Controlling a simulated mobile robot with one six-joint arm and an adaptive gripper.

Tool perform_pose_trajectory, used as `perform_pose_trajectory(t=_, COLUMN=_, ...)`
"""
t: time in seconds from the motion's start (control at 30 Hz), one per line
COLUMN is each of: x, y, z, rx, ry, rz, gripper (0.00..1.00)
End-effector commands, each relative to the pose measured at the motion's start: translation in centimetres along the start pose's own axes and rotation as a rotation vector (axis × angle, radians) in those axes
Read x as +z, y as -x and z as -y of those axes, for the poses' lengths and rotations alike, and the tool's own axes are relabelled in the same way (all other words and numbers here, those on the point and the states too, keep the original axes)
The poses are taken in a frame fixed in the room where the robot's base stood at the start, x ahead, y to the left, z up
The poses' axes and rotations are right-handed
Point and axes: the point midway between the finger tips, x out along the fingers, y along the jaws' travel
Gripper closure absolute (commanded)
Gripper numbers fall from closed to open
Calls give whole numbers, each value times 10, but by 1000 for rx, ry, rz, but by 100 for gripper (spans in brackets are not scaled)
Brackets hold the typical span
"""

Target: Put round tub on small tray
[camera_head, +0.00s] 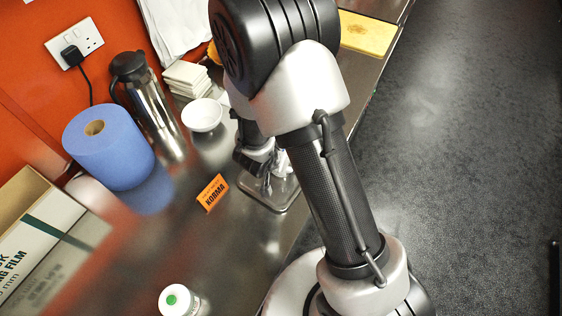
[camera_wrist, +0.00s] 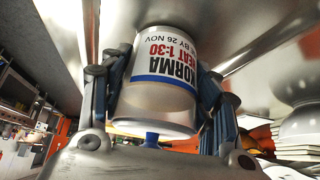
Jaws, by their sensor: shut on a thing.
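The round tub (camera_wrist: 160,98) has a white label reading KORMA with a blue band. In the wrist view it sits between the two fingers of my gripper (camera_wrist: 158,82), which is shut on its sides. In the head view my gripper (camera_head: 264,174) is low over the small tray (camera_head: 262,199), a shallow grey metallic tray on the steel counter. The tub is mostly hidden there by my arm. I cannot tell whether its base touches the tray.
An orange KORMA card (camera_head: 213,193) stands left of the tray. A white bowl (camera_head: 202,116), stacked white containers (camera_head: 187,78), a steel jug (camera_head: 150,105) and a blue paper roll (camera_head: 108,155) stand behind. A white bottle (camera_head: 181,300) is at the front. Counter between is clear.

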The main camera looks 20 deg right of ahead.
Motion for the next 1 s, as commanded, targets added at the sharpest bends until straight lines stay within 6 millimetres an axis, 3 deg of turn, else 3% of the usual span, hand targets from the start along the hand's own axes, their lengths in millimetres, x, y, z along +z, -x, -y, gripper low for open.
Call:
perform_pose_trajectory(t=0.17, x=1, y=-3, z=0, rx=0, ry=0, rz=-1, gripper=81)
perform_pose_trajectory(t=0.2, x=2, y=-3, z=0, rx=0, ry=1, rz=0, gripper=43)
perform_pose_trajectory(t=0.5, x=2, y=-2, z=0, rx=0, ry=1, rz=0, gripper=24)
perform_pose_trajectory(t=0.83, x=1, y=-1, z=0, rx=0, ry=0, rz=0, gripper=24)
perform_pose_trajectory(t=1.0, x=-2, y=18, z=1, rx=-3, ry=3, rz=-1, gripper=24)
